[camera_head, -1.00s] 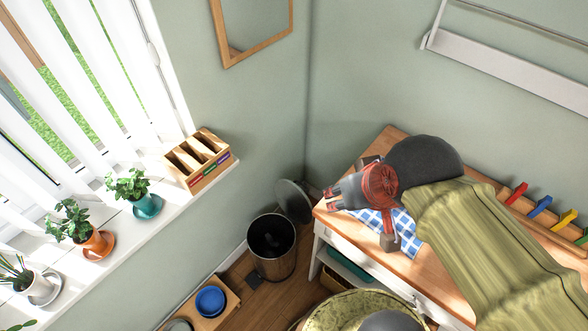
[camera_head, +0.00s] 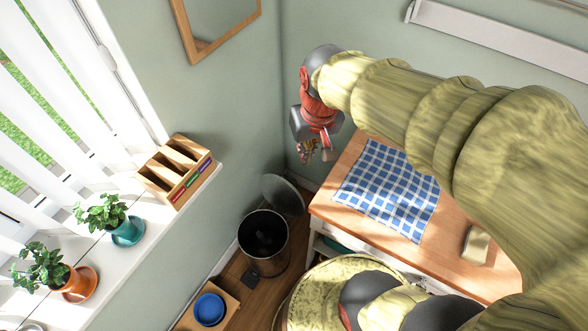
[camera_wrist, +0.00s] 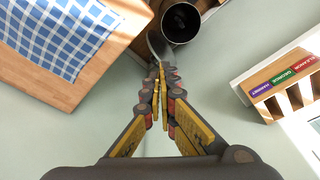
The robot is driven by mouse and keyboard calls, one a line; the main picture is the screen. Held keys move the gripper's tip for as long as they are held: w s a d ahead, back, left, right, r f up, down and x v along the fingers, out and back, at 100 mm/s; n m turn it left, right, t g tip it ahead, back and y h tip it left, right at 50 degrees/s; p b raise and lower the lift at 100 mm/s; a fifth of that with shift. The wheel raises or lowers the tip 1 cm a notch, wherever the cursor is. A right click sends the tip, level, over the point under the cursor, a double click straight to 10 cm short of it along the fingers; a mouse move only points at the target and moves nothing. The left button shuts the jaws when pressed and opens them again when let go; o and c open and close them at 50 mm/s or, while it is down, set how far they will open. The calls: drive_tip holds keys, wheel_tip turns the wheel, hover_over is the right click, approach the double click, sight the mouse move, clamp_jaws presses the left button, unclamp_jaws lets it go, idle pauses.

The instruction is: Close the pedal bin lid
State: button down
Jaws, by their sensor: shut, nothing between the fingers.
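The pedal bin (camera_head: 263,245) is a dark metal cylinder on the floor in the corner. Its round grey lid (camera_head: 283,194) stands open, tilted up at the back of the bin toward the wall corner. My gripper (camera_head: 316,158) is shut and empty, above and a little right of the lid in the head view, pointing down. In the wrist view my gripper's fingers (camera_wrist: 161,70) are together, and the bin's open mouth (camera_wrist: 181,21) shows beyond them. The lid (camera_wrist: 157,44) is mostly hidden behind the fingertips there.
A wooden table (camera_head: 340,212) with a blue checked cloth (camera_head: 390,187) stands right of the bin. A windowsill with a wooden organiser (camera_head: 178,170) and potted plants is on the left. A low wooden stand with a blue bowl (camera_head: 209,309) is in front of the bin.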

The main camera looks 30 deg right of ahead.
drive_tip(key=w+d+f+m+g+y+b, duration=0.15)
drive_tip(key=w+d+f+m, duration=0.3)
drive_tip(key=w+f, duration=0.7)
drive_tip(key=w+d+f+m+g+b, duration=0.1)
drive_tip(key=w+d+f+m+b, duration=0.15)
drive_tip(key=w+d+f, duration=0.85)
drive_tip(key=w+f+m+g+y+b, duration=0.1)
drive_tip(key=w+f+m, duration=0.45)
drive_tip(key=f, duration=1.25)
drive_tip(key=s+a+f+n+b, duration=0.1)
drive_tip(key=a+f+b, duration=0.3)
drive_tip(key=f, duration=0.5)
drive_tip(key=shift+s+a+n, duration=0.4)
drive_tip(key=shift+a+n, duration=0.05)
drive_tip(key=shift+a, duration=0.1)
drive_tip(key=shift+h, duration=0.25)
